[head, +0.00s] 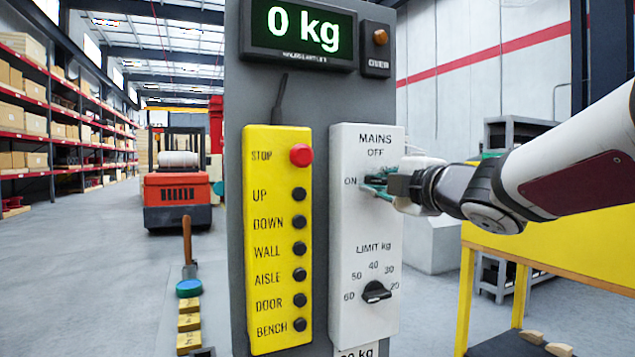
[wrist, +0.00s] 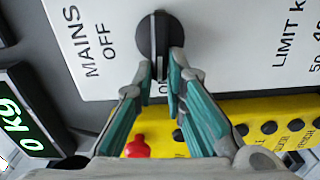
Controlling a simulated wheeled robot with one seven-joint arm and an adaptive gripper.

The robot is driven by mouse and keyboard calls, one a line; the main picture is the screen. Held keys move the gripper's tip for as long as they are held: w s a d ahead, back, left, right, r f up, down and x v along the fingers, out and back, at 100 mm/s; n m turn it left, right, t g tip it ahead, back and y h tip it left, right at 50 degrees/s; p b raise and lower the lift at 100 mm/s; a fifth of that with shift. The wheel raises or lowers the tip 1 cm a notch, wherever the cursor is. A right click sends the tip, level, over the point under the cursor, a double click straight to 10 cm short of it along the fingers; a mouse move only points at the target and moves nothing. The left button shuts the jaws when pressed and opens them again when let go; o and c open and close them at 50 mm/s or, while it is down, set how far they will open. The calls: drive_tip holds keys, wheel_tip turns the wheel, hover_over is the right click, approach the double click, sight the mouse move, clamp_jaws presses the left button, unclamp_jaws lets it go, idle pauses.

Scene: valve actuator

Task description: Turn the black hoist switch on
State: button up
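The black switch under MAINS (wrist: 153,35) is a round knob with a raised bar on a white panel (head: 366,225). In the wrist view its bar lies in line with the partly covered ON lettering, at a right angle to the direction of OFF. My gripper (wrist: 161,66) has its two teal-padded fingers close together, one on either side of the bar's end. The fingers appear shut on the bar, though contact is hard to make out. In the head view my gripper (head: 378,187) covers the switch beside ON.
A black LIMIT kg knob (head: 376,292) sits lower on the panel. The yellow button box (head: 278,240) with a red STOP button (head: 301,155) stands to the left. The display (head: 303,33) reads 0 kg. A yellow bench (head: 560,232) is at the right.

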drive_tip(key=o, duration=0.3)
drive_tip(key=shift+s, duration=0.1)
drive_tip(key=v, duration=1.2)
